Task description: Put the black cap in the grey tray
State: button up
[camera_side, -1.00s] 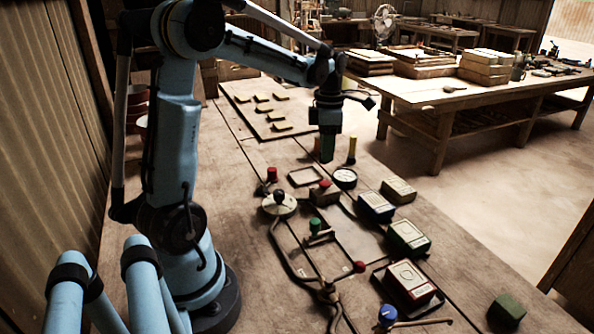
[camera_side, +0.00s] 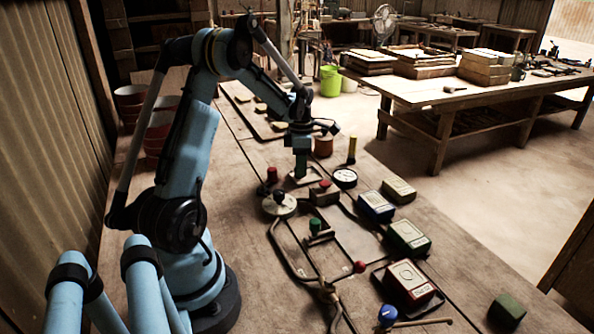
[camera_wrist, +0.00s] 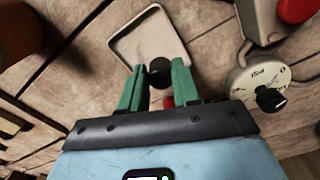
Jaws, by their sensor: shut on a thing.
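The black cap (camera_wrist: 159,71) sits between the green fingertips of my gripper (camera_wrist: 158,78) in the wrist view, and the gripper is shut on it. The grey tray (camera_wrist: 117,48) is a shallow rounded square with a pale rim, directly beyond the fingertips. The cap overlaps its near edge in that view; whether it touches the tray cannot be told. In the side view my gripper (camera_side: 300,172) points down over the tray (camera_side: 317,181) and hides part of it. The cap is not visible there.
A red-topped block (camera_side: 323,192), a round base with a dark knob (camera_side: 279,205) and a red knob (camera_side: 272,175) stand close around the tray. Bare wood (camera_side: 232,180) lies left.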

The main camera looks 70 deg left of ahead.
jog(key=shift+f, duration=0.15)
jog(key=o, duration=1)
jog(key=shift+f, duration=0.1)
notch_tip(320, 180, up, 12)
jog(key=w+d+r+m+t, duration=0.1)
jog(key=d+r+m, duration=0.2)
jog(key=d+m, duration=0.45)
jog(key=s+d+m+t, duration=0.2)
jog(key=d+m, duration=0.5)
jog(key=m, duration=0.1)
jog(key=s+d+f+m+t, duration=0.1)
jog(key=s+d+m+t, duration=0.1)
jog(key=d+m, duration=0.6)
jog(key=s+d+f+m+t, duration=0.1)
jog(key=s+d+m+t, duration=0.1)
jog(key=d+m, duration=0.5)
jog(key=shift+d+f+m, duration=0.25)
jog(key=shift+m, duration=0.2)
